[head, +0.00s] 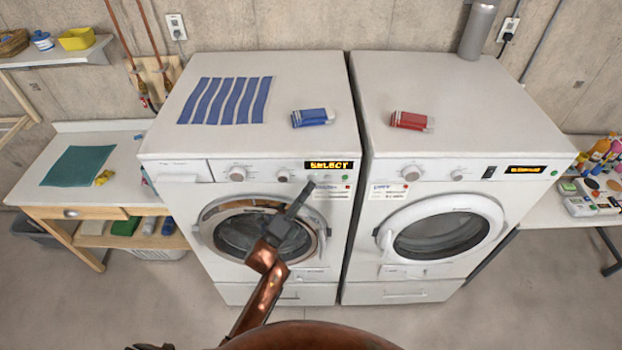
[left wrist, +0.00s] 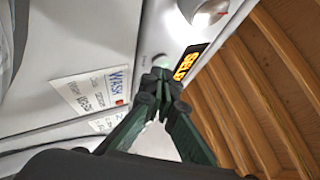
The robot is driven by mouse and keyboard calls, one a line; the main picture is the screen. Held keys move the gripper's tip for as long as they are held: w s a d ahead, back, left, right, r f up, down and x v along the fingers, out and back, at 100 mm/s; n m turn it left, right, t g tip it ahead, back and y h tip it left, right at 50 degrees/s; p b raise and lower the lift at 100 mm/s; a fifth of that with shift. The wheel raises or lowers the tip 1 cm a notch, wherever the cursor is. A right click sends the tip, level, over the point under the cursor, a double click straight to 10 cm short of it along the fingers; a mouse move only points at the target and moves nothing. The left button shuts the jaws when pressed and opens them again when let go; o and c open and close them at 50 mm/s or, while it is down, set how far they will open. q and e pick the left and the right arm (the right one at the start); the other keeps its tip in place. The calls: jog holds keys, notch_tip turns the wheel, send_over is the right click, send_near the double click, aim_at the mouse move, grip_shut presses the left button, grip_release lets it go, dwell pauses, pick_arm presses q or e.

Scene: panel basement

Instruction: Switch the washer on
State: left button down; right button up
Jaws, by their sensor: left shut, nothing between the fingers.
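The washer (head: 225,172) is the left of two white front-loading machines, with its round door (head: 208,228) closed. Its panel has knobs (head: 237,174), a lit amber display (head: 329,165) reading "SELECT" and a small green button (head: 345,178). My left gripper (head: 308,187) is shut and empty, in front of the panel just below the display. In the left wrist view its closed fingertips (left wrist: 160,77) are close to the panel beside the lit display (left wrist: 189,63) and the "WASH" label (left wrist: 92,90); whether they touch is unclear. My right gripper is not in view.
The dryer (head: 430,223) stands close on the right. A side table (head: 115,157) stands left; a bench with bottles (head: 603,158) is right.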

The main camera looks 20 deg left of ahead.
pick_arm(q)
jog(key=s+d, duration=0.1)
jog(key=s, duration=0.4)
jog(key=shift+s+d+p, duration=0.4)
jog(key=shift+p, duration=0.05)
dwell(1.4)
